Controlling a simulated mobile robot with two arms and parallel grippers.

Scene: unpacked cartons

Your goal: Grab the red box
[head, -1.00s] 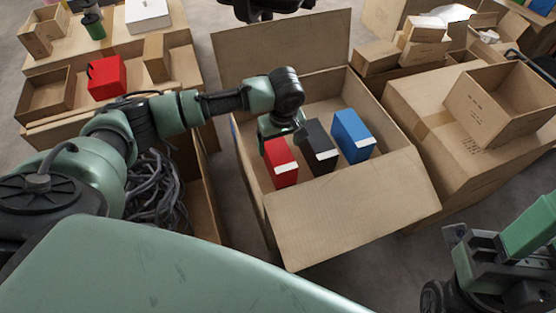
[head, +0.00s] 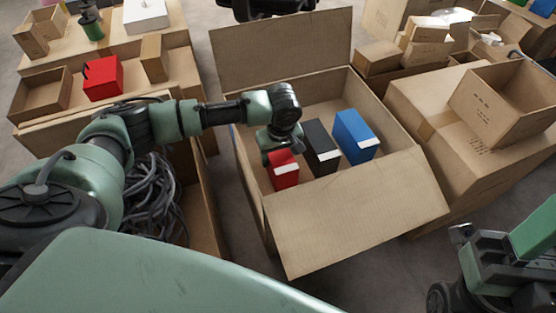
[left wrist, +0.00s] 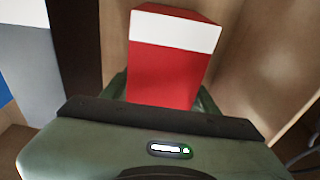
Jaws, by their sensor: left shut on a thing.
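The red box (head: 284,174), with a white band along its top edge, stands in the open carton (head: 345,226) at the left of a row. My left gripper (head: 275,155) is over its rear part, shut on it. In the left wrist view the red box (left wrist: 172,65) rises between the fingers, partly hidden behind the gripper body. A black box (head: 320,146) and a blue box (head: 353,135) stand to its right in the same carton. My right gripper (head: 462,238) is at the lower right edge, its fingertips not clearly shown.
Carton walls stand close around the row, with an upright flap (head: 285,52) behind. Another red item (head: 103,78) sits on cartons at the left. A carton of cables (head: 155,205) lies left, and stacked cartons (head: 470,120) stand right.

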